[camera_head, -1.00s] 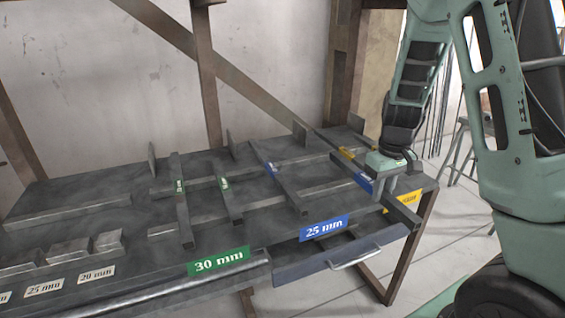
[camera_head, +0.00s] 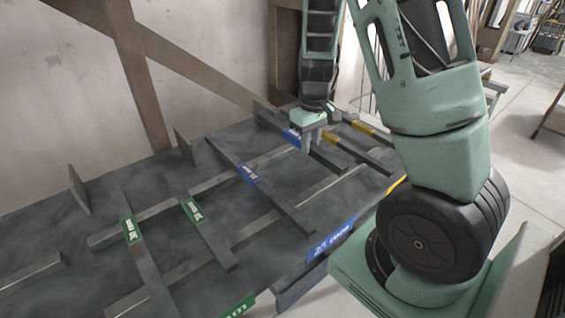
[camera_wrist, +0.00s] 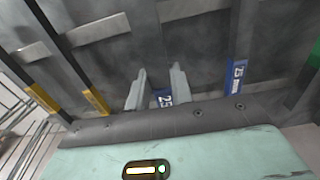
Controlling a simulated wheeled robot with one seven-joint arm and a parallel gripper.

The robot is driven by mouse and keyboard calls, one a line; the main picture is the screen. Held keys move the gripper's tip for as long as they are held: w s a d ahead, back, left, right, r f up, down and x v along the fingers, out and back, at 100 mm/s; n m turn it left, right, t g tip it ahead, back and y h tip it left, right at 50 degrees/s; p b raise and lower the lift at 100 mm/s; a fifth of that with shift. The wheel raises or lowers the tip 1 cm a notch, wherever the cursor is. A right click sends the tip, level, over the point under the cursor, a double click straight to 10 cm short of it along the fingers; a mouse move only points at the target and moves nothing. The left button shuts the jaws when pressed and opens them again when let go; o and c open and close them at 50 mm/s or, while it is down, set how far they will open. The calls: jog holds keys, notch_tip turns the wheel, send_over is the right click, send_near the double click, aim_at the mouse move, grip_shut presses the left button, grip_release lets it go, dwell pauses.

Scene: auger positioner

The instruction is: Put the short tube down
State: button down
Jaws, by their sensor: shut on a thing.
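My gripper (camera_head: 309,146) is over the far right part of the dark table rack. Its fingers (camera_wrist: 158,82) are shut on a dark short tube with a blue label (camera_head: 290,136). In the wrist view, the short tube's blue label (camera_wrist: 164,97) shows between the fingers, and the tube runs away from me beyond them. The tube lies roughly parallel to its neighbours, at or just above the rails; I cannot tell whether it touches them. My fingers hide part of it.
A longer blue-labelled tube (camera_head: 247,175) lies to the left, then two green-labelled tubes (camera_head: 193,209). A yellow-labelled tube (camera_head: 331,137) and another yellow-labelled tube (camera_head: 362,127) are close on the right. Upright stop plates (camera_head: 78,192) stand along the back.

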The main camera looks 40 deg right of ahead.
notch_tip(320, 180, down, 8)
jog(key=shift+f, duration=0.1)
dwell(0.4)
jog(key=c, duration=1.2)
grip_release()
jog(key=shift+c, duration=0.2)
